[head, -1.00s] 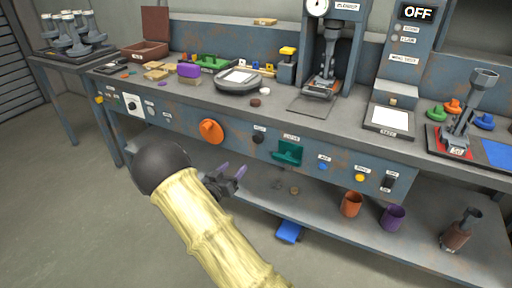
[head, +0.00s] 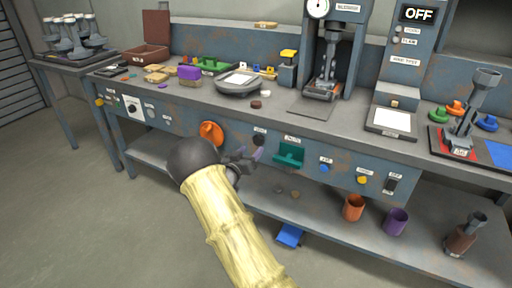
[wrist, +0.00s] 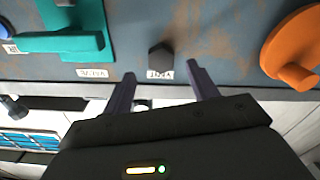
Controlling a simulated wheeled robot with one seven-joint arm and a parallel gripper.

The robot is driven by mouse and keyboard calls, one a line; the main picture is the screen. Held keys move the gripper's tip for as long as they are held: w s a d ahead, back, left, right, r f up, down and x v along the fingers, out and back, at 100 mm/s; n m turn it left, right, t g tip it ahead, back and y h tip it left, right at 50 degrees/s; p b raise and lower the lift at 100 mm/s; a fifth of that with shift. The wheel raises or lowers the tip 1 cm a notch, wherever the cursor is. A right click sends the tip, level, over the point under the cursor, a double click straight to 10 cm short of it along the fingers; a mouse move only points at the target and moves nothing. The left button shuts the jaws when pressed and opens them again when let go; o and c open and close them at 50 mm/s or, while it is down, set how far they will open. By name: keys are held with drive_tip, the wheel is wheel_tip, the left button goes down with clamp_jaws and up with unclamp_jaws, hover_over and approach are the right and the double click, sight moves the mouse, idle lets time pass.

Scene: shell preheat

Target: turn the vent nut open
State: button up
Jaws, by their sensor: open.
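The vent nut, a dark hexagonal knob (head: 259,139), sits on the front panel of the bench between an orange wheel and a teal handle. It also shows in the wrist view (wrist: 160,55), with a small white label beside it. My gripper (head: 249,154) is open and empty just in front of the panel. In the wrist view its two purple-grey fingers (wrist: 161,74) point toward the panel, with the nut between their lines and slightly past the tips. The fingers do not appear to touch the nut.
The orange wheel (head: 211,133) is left of the nut in the head view, and the teal handle (head: 289,153) is right of it. Both stick out from the panel. Blue (head: 324,168) and yellow (head: 362,180) knobs sit further right. A lower shelf holds cups.

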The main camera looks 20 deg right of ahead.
sight(257, 143)
drive_tip(key=b+x, duration=0.1)
drive_tip(key=x, duration=0.4)
drive_tip(key=shift+w+d, duration=0.2)
drive_tip(key=shift+w, duration=0.05)
drive_tip(key=c, duration=1)
